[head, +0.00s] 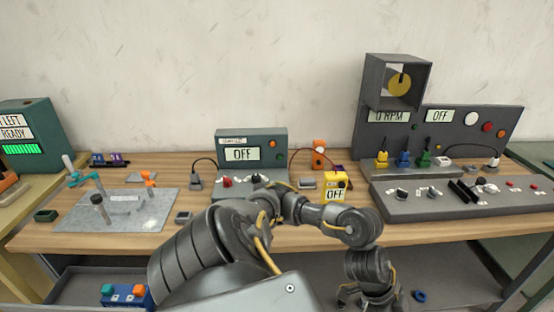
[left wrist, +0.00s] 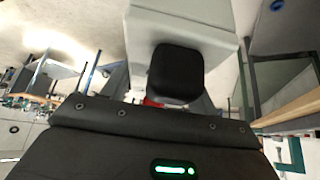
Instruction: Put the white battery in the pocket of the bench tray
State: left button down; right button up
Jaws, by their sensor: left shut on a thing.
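My left arm comes up from the bottom of the head view, bends right and down, and ends in my left gripper (head: 368,300) low in front of the bench. In the left wrist view a white block (left wrist: 185,22), likely the white battery, sits at my gripper, with a dark rounded finger (left wrist: 176,73) in front of it. My left gripper is shut on it. Its lower part is cut off in the head view. A grey metal plate (head: 150,215) lies on the bench at left; I cannot tell which thing is the bench tray or see its pocket. My right gripper is not in view.
A green-grey unit (head: 251,147) reading OFF stands mid-bench, with a yellow OFF box (head: 335,188) beside it. A large grey console (head: 440,205) fills the right. A blue part (head: 127,296) and a blue ring (head: 420,296) are on the shelf below. A bare wood strip runs along the front.

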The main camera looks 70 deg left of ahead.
aim_at(121, 207)
jog(key=k, duration=1.9)
jog(key=u, duration=1.9)
